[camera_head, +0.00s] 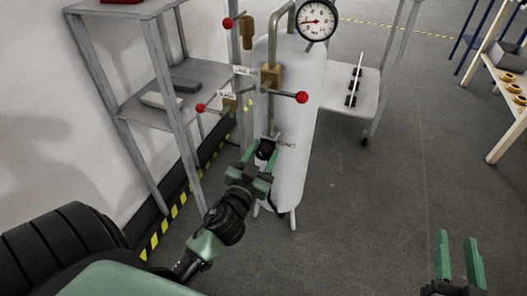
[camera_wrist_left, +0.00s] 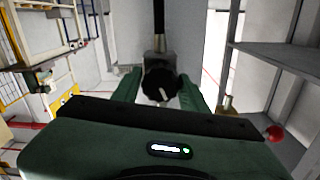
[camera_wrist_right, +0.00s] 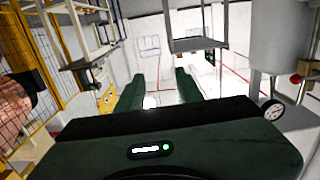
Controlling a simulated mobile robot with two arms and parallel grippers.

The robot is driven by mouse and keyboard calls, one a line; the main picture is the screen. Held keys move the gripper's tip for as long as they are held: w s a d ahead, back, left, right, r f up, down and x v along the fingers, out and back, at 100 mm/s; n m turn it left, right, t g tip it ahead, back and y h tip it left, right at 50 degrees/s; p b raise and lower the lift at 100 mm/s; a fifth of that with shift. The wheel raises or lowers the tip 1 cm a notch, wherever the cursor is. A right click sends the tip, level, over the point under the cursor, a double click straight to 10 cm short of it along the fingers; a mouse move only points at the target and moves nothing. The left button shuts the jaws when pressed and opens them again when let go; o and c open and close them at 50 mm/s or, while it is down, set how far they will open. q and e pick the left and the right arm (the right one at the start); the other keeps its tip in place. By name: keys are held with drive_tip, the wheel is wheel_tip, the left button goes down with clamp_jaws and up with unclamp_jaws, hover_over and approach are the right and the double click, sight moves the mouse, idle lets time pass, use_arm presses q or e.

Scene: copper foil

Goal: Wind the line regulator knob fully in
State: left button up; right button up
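The line regulator knob (camera_head: 265,149) is a round black knob low on the front of the pale upright tank (camera_head: 300,110). In the left wrist view the knob (camera_wrist_left: 160,86) faces the camera, with a white pointer mark tilted a little off vertical. My left gripper (camera_head: 262,158) is at the knob, one green finger on each side. Its fingers (camera_wrist_left: 160,92) are spread about as wide as my right gripper's; I cannot tell whether they touch the knob. My right gripper (camera_head: 459,252) is open and empty over the floor at lower right, as its wrist view (camera_wrist_right: 160,90) also shows.
A round gauge (camera_head: 318,20) tops the pipe. Red-tipped levers (camera_head: 302,97) stick out from brass valves (camera_head: 272,78) above the knob. A grey shelf rack (camera_head: 165,100) stands left and a grey cart (camera_head: 340,95) right. The floor (camera_head: 390,190) at right is clear.

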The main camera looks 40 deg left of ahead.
use_arm(q)
clamp_jaws()
drive_tip(key=m+p, duration=0.1)
drive_tip(key=m, duration=0.3)
drive_tip(key=shift+m, duration=0.3)
use_arm(e)
wheel_tip(320, 180, down, 6)
drive_tip(key=s+d+g+h, duration=0.1)
drive_tip(key=g, duration=0.2)
drive_tip(key=shift+s+g, duration=0.3)
drive_tip(key=shift+s, duration=0.05)
drive_tip(key=shift+d, duration=0.1)
use_arm(q)
drive_tip(key=o, duration=0.6)
unclamp_jaws()
drive_tip(key=shift+d, duration=0.1)
drive_tip(key=shift+c, duration=0.2)
